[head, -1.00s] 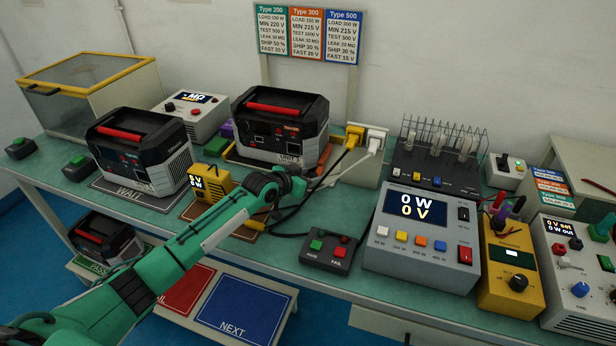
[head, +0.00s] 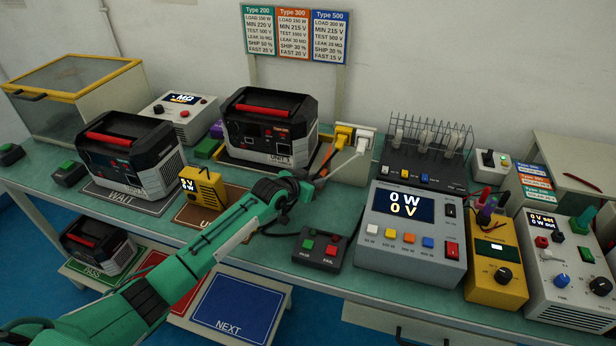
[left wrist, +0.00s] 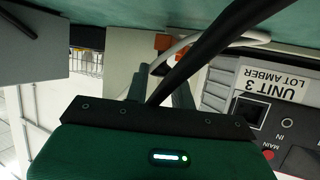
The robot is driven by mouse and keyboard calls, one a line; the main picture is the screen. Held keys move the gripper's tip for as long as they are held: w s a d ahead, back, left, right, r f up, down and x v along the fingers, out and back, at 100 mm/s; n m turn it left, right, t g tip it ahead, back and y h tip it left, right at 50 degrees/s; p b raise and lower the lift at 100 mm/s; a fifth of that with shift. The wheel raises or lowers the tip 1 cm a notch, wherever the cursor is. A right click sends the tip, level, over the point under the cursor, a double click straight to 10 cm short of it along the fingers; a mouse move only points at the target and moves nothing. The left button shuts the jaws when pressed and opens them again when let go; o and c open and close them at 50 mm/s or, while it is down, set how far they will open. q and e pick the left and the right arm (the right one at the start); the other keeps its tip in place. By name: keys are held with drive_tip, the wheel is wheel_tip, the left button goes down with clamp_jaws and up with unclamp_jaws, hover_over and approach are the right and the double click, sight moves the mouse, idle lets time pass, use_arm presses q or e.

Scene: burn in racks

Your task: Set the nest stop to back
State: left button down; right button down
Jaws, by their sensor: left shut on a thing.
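Unit 3 (head: 270,125), a black and grey power station with a red handle, sits in the nest tray (head: 237,157) at the back of the bench. My left gripper (head: 318,176) is at the tray's right front corner. It is shut on a small part that looks like the orange nest stop (head: 325,160), mostly hidden by the fingers. In the left wrist view, the fingers (left wrist: 162,85) point at an orange piece (left wrist: 163,42); the exact grip cannot be seen. Unit 3's front (left wrist: 250,105) shows beside them. My right gripper is not in view.
A yellow plug (head: 343,133) and a white plug (head: 364,139) with cables stand just behind the gripper. A dark cable crosses close over the fingers in the wrist view. A pass/fail button box (head: 318,248) and a grey load meter (head: 412,232) stand to the right.

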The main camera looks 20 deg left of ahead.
use_arm(q)
drive_tip(key=shift+d, duration=0.15)
drive_tip(key=c, duration=1.2)
unclamp_jaws()
drive_tip(key=shift+d, duration=0.15)
drive_tip(key=shift+s+a, duration=0.25)
drive_tip(key=b+v, duration=0.1)
drive_tip(key=v, duration=1.2)
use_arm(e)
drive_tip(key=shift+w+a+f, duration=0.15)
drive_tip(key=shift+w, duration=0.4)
use_arm(q)
drive_tip(key=shift+s+r, duration=0.1)
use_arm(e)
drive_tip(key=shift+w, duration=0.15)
